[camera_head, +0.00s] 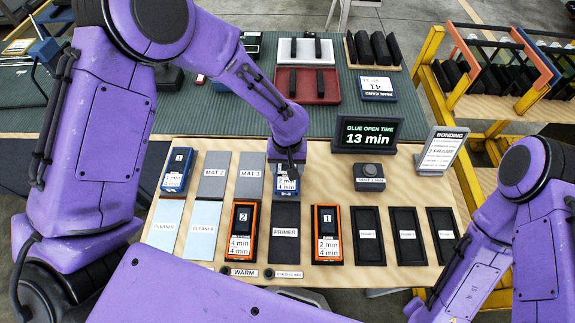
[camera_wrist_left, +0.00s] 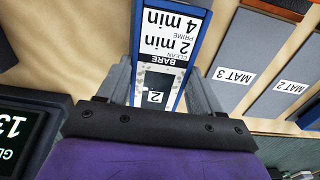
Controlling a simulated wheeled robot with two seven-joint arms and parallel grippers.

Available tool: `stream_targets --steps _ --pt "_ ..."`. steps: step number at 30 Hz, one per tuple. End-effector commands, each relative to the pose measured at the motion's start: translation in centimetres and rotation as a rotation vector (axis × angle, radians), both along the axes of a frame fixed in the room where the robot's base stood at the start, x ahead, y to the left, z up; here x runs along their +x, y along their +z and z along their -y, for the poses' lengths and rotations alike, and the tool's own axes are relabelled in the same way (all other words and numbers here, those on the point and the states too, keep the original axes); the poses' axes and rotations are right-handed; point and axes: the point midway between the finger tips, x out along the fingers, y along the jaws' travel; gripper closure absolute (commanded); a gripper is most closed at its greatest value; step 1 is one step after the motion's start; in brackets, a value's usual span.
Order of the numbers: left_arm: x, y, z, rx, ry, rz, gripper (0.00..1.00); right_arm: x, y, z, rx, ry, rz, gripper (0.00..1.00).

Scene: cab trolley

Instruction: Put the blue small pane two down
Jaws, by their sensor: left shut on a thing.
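The blue small pane two (camera_head: 287,189) has a blue frame and a white label. In the wrist view its label (camera_wrist_left: 172,40) reads BARE, clean 2 min and prime 4 min, with a 2 beneath. My left gripper (camera_head: 288,162) is shut on it, with a finger on each side (camera_wrist_left: 162,88). The pane is over the board right of MAT 3 (camera_head: 250,176) and behind the PRIMER pad (camera_head: 284,235). I cannot tell whether it touches the board. My right arm shows at the lower right; its gripper is out of view.
Another blue pane (camera_head: 176,170) lies left of MAT 2 (camera_head: 214,176). Two orange-framed panes (camera_head: 327,235) flank the PRIMER pad. Black frames (camera_head: 368,235) lie to the right. The display (camera_head: 366,135) reads 13 min, with a dark button box (camera_head: 369,177) below it.

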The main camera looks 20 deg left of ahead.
Motion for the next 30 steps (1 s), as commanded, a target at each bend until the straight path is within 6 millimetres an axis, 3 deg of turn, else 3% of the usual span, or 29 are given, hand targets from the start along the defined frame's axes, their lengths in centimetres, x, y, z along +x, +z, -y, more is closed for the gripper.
stream_targets --steps 10,11,13,23,26,30 --pt "0.0 -0.4 0.0 0.000 0.000 0.001 0.72 0.0 -0.1 0.0 0.000 0.000 0.000 0.57" --pt "0.0 -0.4 0.0 0.000 0.000 0.001 0.31 0.0 -0.1 0.0 0.000 0.000 0.000 0.57" --pt "0.0 -0.4 0.0 -0.001 0.000 0.001 0.09 0.0 -0.1 0.0 0.000 0.000 0.000 0.57" --pt "0.0 0.0 0.0 -0.002 0.000 0.002 0.09 0.0 0.1 0.0 0.000 0.000 0.000 0.57" --pt "0.2 1.4 0.0 -0.001 0.001 0.005 0.09 0.0 -0.1 0.0 0.000 0.000 0.000 0.57" --pt "0.2 5.0 0.0 -0.002 0.002 0.008 0.09 0.0 -0.3 0.0 0.000 0.000 0.000 0.57"
